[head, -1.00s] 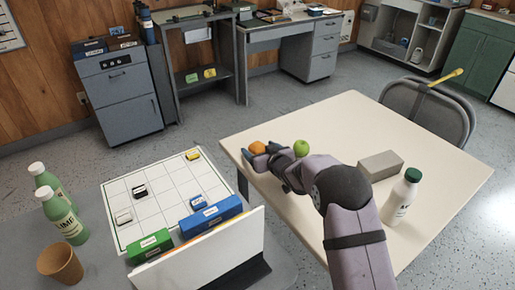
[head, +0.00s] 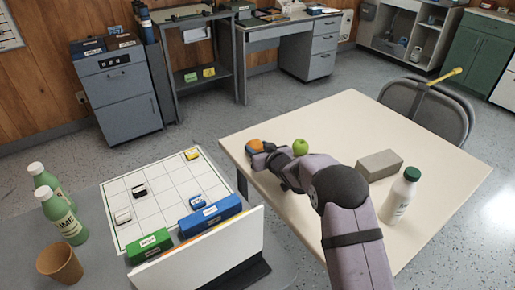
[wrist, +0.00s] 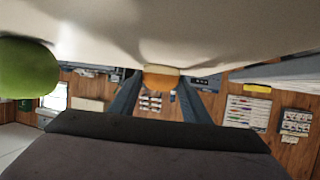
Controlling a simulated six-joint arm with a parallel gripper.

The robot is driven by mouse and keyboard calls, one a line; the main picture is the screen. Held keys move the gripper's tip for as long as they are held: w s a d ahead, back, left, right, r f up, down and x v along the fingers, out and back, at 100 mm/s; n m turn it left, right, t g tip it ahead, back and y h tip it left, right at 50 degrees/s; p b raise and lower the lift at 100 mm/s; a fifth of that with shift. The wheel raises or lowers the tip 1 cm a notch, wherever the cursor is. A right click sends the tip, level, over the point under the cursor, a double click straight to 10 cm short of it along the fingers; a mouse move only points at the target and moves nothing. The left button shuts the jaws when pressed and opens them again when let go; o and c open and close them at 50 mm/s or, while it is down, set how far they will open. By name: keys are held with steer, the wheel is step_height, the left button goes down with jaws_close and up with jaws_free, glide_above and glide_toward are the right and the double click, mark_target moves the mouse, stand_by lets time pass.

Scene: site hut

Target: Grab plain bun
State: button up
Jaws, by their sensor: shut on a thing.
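The plain bun (head: 254,144) is a small orange-brown lump near the far left edge of the cream table. My gripper (head: 257,153) reaches it from the right and is shut on it. In the wrist view the bun (wrist: 161,79) sits between the tips of my two dark fingers (wrist: 160,92), close against the table surface, which shows at the top of that picture. Part of the bun is hidden by the fingers in the head view. I cannot tell whether it is clear of the table.
A green apple (head: 300,147) stands just right of my gripper; it also shows at the left of the wrist view (wrist: 26,68). A grey block (head: 380,164) and a white bottle (head: 401,196) stand right of my arm. The table's far right is clear.

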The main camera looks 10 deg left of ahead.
mark_target(258, 149)
step_height(258, 149, up, 10)
steer(key=p, duration=0.1)
steer(key=shift+p, duration=0.4)
